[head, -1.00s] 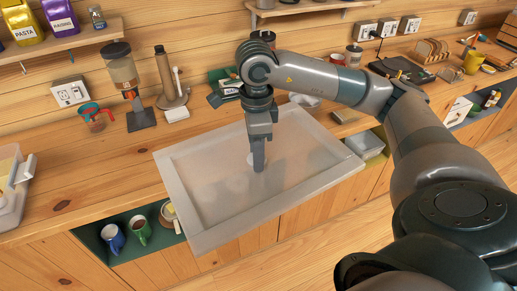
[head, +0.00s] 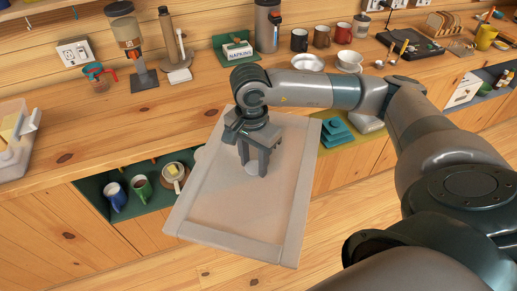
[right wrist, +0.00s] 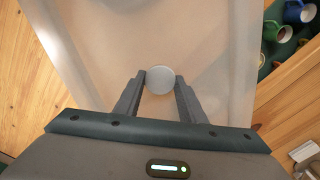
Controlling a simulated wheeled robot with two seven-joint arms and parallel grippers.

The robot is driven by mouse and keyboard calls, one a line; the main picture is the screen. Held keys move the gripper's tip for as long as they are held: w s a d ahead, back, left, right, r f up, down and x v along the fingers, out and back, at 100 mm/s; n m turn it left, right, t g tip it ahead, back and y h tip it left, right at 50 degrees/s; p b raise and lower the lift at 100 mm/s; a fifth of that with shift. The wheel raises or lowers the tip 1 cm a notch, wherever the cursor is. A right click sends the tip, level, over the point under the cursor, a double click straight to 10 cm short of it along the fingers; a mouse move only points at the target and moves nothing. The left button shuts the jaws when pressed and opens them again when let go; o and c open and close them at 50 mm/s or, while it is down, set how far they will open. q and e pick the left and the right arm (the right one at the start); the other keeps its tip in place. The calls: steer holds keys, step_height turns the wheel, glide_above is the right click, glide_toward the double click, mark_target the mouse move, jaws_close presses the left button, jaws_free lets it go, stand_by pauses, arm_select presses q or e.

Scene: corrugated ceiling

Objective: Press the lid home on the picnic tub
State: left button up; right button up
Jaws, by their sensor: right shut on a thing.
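The lid (head: 235,211) is a large, pale, translucent rectangular panel with a raised rim and a small round grey knob (right wrist: 160,80) in its middle. My right gripper (head: 254,170) is shut on the knob, with a finger on each side of it in the right wrist view (right wrist: 160,84). The lid is held over the front edge of the counter, its long side running front to back. A clear tub (head: 12,168) with yellowish contents stands at the left edge of the head view, partly cut off; the lid is well apart from it. My left gripper is out of view.
The counter (head: 75,150) is clear between tub and lid. An open cubby with cups (head: 141,188) lies below the counter edge.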

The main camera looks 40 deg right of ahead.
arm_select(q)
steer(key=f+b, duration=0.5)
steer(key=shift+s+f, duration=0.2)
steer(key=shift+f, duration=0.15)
arm_select(e)
steer(key=s+a+f+n, duration=0.2)
steer(key=a+f+n, duration=0.1)
steer(key=f+n, duration=0.4)
steer(key=s+a+f+n, duration=0.2)
steer(key=a+f+n, duration=0.2)
steer(key=f+n, duration=0.3)
step_height(320, 180, down, 2)
steer(key=shift+s, duration=0.3)
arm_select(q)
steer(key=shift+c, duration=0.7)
